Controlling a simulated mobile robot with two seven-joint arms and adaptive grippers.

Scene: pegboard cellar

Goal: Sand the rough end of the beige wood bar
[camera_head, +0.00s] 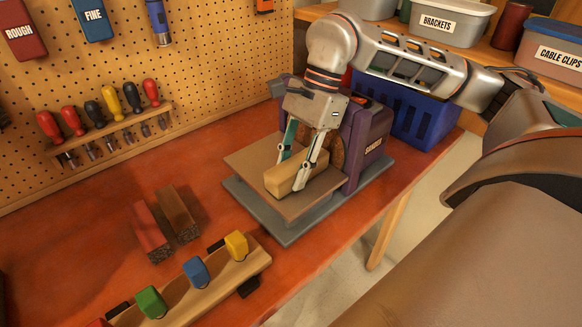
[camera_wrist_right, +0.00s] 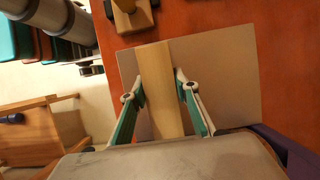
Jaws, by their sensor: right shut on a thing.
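The beige wood bar (camera_head: 288,177) lies along the tan work table of the purple sander (camera_head: 367,150). The sander's brown disc shows in part behind my right gripper. My right gripper (camera_head: 299,170) reaches down from above and is shut on the bar, one finger on each side. In the right wrist view the bar (camera_wrist_right: 157,75) runs between the fingers of the right gripper (camera_wrist_right: 160,90), over the sander's table (camera_wrist_right: 225,75). The bar's end towards the disc is hidden, so its roughness cannot be told. My left gripper is not in view.
A red bar (camera_head: 150,232) and a brown bar (camera_head: 178,214) lie on the red bench. A wooden rack (camera_head: 200,290) with coloured blocks stands at the front. A blue crate (camera_head: 412,113) is behind the sander. Screwdrivers (camera_head: 107,115) hang on the pegboard.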

